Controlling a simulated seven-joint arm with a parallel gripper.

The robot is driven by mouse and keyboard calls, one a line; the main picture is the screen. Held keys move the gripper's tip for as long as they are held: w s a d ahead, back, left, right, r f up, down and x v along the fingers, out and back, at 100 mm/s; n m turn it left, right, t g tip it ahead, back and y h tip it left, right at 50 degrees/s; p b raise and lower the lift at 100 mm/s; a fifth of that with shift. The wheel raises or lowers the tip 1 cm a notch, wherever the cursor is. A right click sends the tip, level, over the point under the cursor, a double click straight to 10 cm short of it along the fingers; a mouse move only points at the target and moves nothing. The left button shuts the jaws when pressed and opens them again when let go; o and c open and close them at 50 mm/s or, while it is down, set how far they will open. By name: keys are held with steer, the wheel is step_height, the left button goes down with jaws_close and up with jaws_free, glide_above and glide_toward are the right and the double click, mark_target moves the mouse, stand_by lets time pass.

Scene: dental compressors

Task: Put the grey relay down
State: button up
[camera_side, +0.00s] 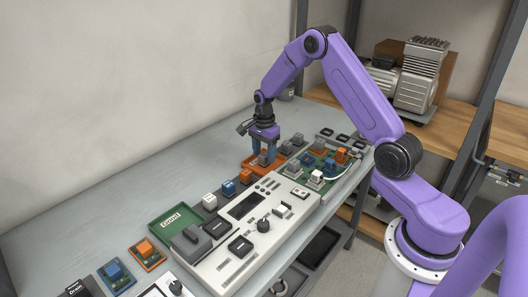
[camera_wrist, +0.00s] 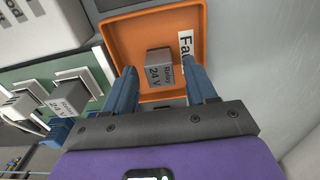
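The grey relay (camera_wrist: 159,68), labelled "Relay 24 V", sits upright in the orange tray (camera_wrist: 122,38), which bears a partly hidden label starting "Fa". In the side view the tray (camera_side: 249,168) is at the back of the bench, and the relay (camera_side: 264,158) shows small below my gripper. My gripper (camera_side: 263,150) points down over the tray. In the wrist view my gripper (camera_wrist: 161,75) has its blue fingers on either side of the relay, with orange tray floor visible between each finger and the relay. The fingers are open.
A green board (camera_side: 318,164) with several relays lies right of the tray. A white control panel (camera_side: 262,217) stands in front. A green tray (camera_side: 173,222) and loose relays, including a blue one (camera_side: 229,187), lie to the left. The bench along the wall is clear.

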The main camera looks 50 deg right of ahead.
mark_target(264, 154)
steer(key=shift+r, duration=0.1)
step_height(264, 154, up, 12)
steer(key=s+a+r+n, duration=0.3)
steer(key=s+a+n, duration=0.25)
steer(key=a, duration=0.35)
steer(key=s+a+r+n, duration=0.2)
steer(key=s+a+n, duration=0.6)
steer(key=s+n, duration=0.1)
steer(key=s+f+n, duration=0.1)
steer(key=s+n, duration=1.5)
steer(key=s, duration=0.6)
steer(key=shift+s+a, duration=0.25)
steer(key=shift+s, duration=0.1)
